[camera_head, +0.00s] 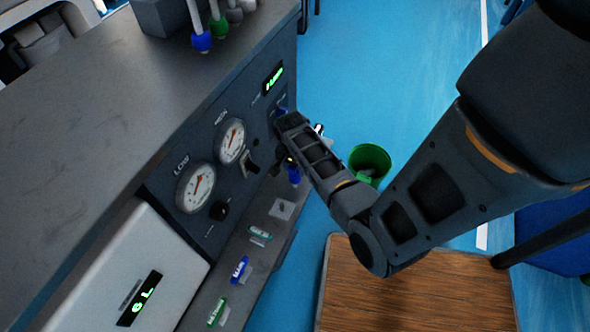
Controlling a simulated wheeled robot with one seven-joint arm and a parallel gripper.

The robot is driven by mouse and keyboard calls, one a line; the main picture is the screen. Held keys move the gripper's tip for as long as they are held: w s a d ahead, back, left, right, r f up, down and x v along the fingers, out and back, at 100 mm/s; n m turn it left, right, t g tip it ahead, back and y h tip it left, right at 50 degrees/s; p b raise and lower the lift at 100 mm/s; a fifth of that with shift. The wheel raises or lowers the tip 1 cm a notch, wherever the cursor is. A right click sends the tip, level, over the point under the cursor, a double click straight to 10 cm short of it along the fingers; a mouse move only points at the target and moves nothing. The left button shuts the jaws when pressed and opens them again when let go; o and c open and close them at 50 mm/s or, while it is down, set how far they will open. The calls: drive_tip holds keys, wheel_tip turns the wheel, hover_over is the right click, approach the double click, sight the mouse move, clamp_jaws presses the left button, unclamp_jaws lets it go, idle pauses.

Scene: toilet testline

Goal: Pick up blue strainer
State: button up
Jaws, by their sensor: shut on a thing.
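My gripper (285,142) is in front of the grey machine panel, right of the two dials. It is shut on a small blue piece, which I take to be the blue strainer (293,174); it shows just below the fingers. My gripper hides most of it, so its full shape and tilt cannot be told. A bare square plate (283,209) is on the ledge below. Another blue piece (240,269) lies lower on the ledge, between a teal piece (260,236) and a green piece (217,312).
The panel (210,229) carries two dials, knobs and a lit display (273,78). White-handled tools with blue (201,42) and green tips stand at the counter's (90,110) far edge. A green bin (370,160) and a wooden top (410,295) are at right.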

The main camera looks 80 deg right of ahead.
wheel_tip(320, 180, up, 2)
drive_tip(key=shift+r, duration=0.1)
drive_tip(key=s+d+r+p, duration=0.3)
drive_tip(key=s+r+p, duration=0.3)
drive_tip(key=s+r, duration=0.5)
drive_tip(key=shift+d+r+p, duration=0.15)
drive_tip(key=shift+d+p, duration=0.15)
drive_tip(key=shift+p, duration=0.1)
idle(0.7)
idle(0.6)
